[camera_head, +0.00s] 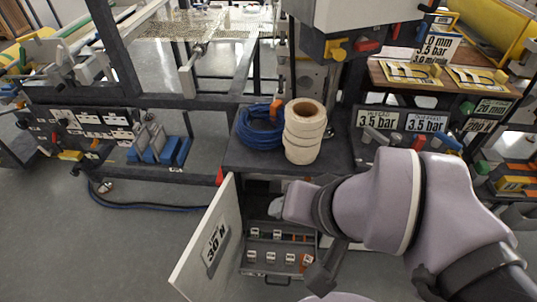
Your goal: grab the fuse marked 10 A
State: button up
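Several small white fuses, one of them at the lower left (253,256), sit in two rows in a grey case (252,271) inside the open cabinet. Their markings are too small to read, so I cannot tell which is the 10 A one. Orange parts show near the right-hand fuses. My arm reaches in from the right. A dark part that looks like my gripper (318,277) is at the case's right edge, in front of or beside it. Its fingers are not clear, and I cannot tell whether it touches anything. My arm hides the space right of the case.
A white cabinet door (208,250) stands open left of the case. Above, a dark top (238,158) carries a blue cable coil (259,130) and stacked beige rolls (305,135). Machine frames stand behind. Open floor (120,250) lies left.

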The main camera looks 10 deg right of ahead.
aim_at(252, 256)
jog(key=k+j, duration=0.2)
jog(key=k, duration=0.25)
jog(key=k+j, duration=0.2)
jog(key=k, duration=0.2)
jog(key=k+j, duration=0.2)
jog(key=k, duration=0.25)
jog(key=k+l, duration=0.3)
jog(key=k, duration=0.2)
